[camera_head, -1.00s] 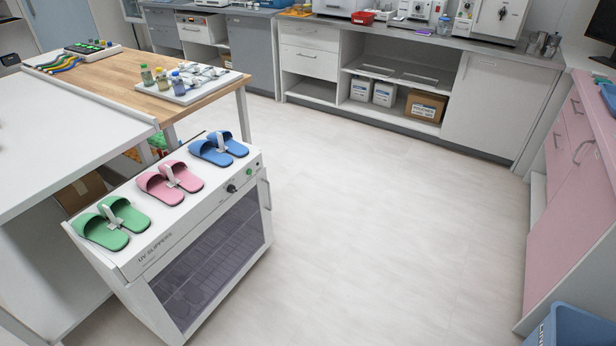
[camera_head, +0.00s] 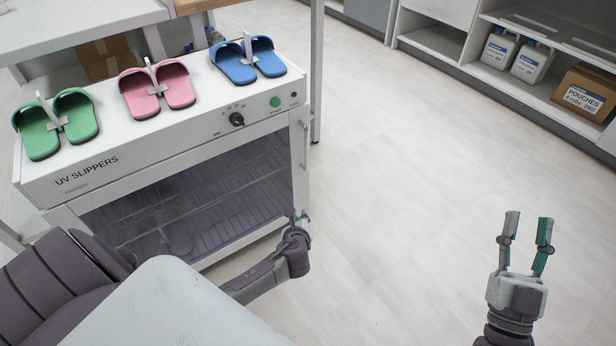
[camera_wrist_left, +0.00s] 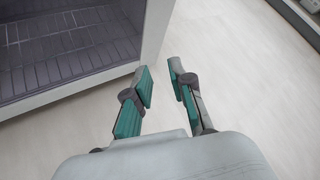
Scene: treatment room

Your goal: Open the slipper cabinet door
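The white slipper cabinet (camera_head: 140,140), marked UV SLIPPERS, stands at the left in the head view. Its door (camera_head: 180,200) has a dark see-through pane and looks closed. A vertical handle (camera_head: 305,146) is at the door's right edge. My left gripper (camera_head: 301,218) is low at the door's lower right corner, below the handle. In the left wrist view its fingers (camera_wrist_left: 160,76) are apart with nothing between them, beside the door's corner. My right gripper (camera_head: 528,220) is open and empty over the floor at the right.
Green slippers (camera_head: 57,125), pink slippers (camera_head: 157,90) and blue slippers (camera_head: 249,62) rest on the cabinet top. A table leg (camera_head: 317,70) stands close behind the cabinet's right side. Shelves with a cardboard box (camera_head: 580,95) are at the back right. The floor (camera_head: 410,180) between is clear.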

